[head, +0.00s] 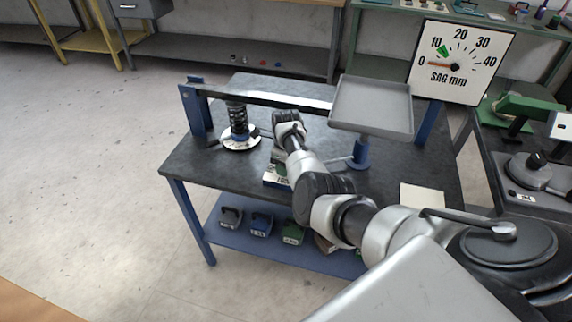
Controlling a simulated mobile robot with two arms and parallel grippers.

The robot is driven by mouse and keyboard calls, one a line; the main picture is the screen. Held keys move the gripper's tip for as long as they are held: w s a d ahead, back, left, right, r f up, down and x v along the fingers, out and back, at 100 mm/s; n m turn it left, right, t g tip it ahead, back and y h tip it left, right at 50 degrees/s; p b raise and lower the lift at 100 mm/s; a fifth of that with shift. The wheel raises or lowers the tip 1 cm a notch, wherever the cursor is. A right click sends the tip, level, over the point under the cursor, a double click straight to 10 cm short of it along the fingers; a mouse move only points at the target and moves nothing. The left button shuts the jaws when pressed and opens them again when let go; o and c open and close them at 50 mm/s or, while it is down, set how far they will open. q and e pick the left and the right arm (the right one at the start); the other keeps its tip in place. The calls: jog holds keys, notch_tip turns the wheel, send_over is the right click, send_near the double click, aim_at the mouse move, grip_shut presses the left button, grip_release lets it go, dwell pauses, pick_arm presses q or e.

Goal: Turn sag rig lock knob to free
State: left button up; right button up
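The sag rig stands on a dark-topped table (215,165). It has a blue post (197,112), a long beam (265,97), a black spring (238,118) on a round white-rimmed base (238,145), and a grey tray (372,105). A small block with a white label (274,181) and something green sits mid-table, partly behind my arm. I cannot make out the lock knob or its setting. My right arm reaches in from the lower right, its wrist (288,125) above that block. Its fingertips are hidden or too small to tell. My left gripper is out of view.
The SAG mm dial (455,62) stands behind right, its red needle near 0 and a green mark near 10. Blocks, including a blue one (261,223), sit on the lower shelf (290,250). A pale card (421,197) lies at table right. Floor at left is clear.

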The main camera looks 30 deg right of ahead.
jog(key=o, duration=0.9)
jog(key=shift+r, duration=0.1)
notch_tip(320, 180, up, 11)
jog(key=shift+f, duration=0.15)
dwell(0.4)
